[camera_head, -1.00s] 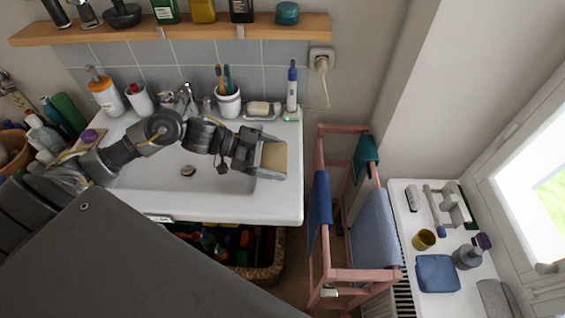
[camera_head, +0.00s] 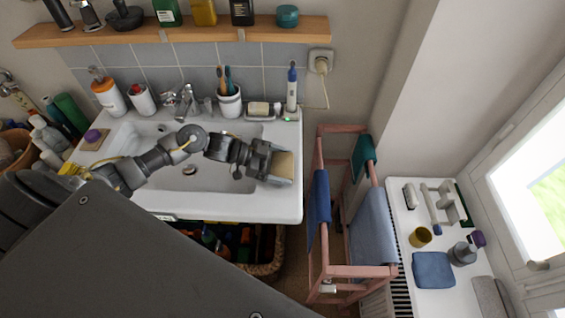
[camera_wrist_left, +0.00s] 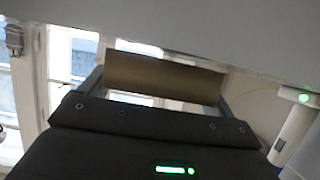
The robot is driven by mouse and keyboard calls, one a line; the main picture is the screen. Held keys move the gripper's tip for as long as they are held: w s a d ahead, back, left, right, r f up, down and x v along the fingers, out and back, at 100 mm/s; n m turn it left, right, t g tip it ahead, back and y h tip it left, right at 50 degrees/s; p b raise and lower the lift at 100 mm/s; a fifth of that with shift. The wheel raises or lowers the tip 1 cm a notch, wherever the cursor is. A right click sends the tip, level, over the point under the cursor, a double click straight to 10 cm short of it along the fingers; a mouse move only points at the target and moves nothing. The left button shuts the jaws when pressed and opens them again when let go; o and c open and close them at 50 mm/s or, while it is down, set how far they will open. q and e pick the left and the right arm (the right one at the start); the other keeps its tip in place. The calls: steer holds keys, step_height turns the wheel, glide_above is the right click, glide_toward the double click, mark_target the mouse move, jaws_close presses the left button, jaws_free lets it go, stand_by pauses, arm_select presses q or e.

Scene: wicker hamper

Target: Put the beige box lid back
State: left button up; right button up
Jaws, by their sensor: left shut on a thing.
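The beige lid (camera_head: 283,166) is a flat, tan piece between the fingers of my left gripper (camera_head: 280,167). My left gripper is shut on it and holds it over the right end of the white sink. In the left wrist view the lid (camera_wrist_left: 165,75) spans the gap between the two fingers as a plain tan panel. A small beige box (camera_head: 259,109) sits on the ledge behind the sink, beyond the gripper and apart from it; I cannot tell whether it is the lid's own box. My right gripper is not in view.
An electric toothbrush (camera_head: 292,90) stands right of the beige box and a white cup with toothbrushes (camera_head: 229,101) stands left of it. A pink drying rack (camera_head: 350,271) is right of the sink (camera_head: 225,207). A wicker hamper (camera_head: 268,262) is below.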

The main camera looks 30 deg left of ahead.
arm_select(q)
steer(key=shift+f, duration=0.1)
steer(key=shift+f, duration=0.15)
steer(key=o, duration=0.7)
steer(key=shift+o, duration=0.2)
